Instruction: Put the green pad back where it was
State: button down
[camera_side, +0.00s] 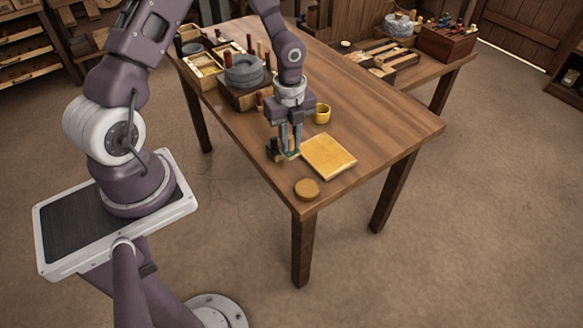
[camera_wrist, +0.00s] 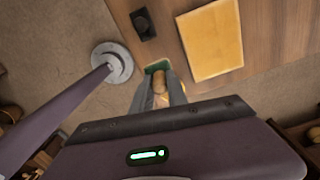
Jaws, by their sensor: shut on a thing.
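The green pad (camera_side: 292,156) is at the tips of my gripper (camera_side: 290,148), low over the near left edge of the table. In the wrist view, the fingers of my gripper (camera_wrist: 161,88) are closed about a tan, rounded piece like a handle, with the green pad (camera_wrist: 157,67) showing just beyond it. The fingers hide part of it. I cannot tell whether the pad touches the table.
A small dark block (camera_wrist: 143,22) is close by at the table edge. A flat yellow board (camera_side: 328,156) lies to the right, with a round tan disc (camera_side: 307,189) in front.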

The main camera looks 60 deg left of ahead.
notch_tip(320, 180, down, 8)
jog(key=shift+r, duration=0.2)
jog(key=shift+f, duration=0.15)
jog(key=c, duration=1.3)
grip_release()
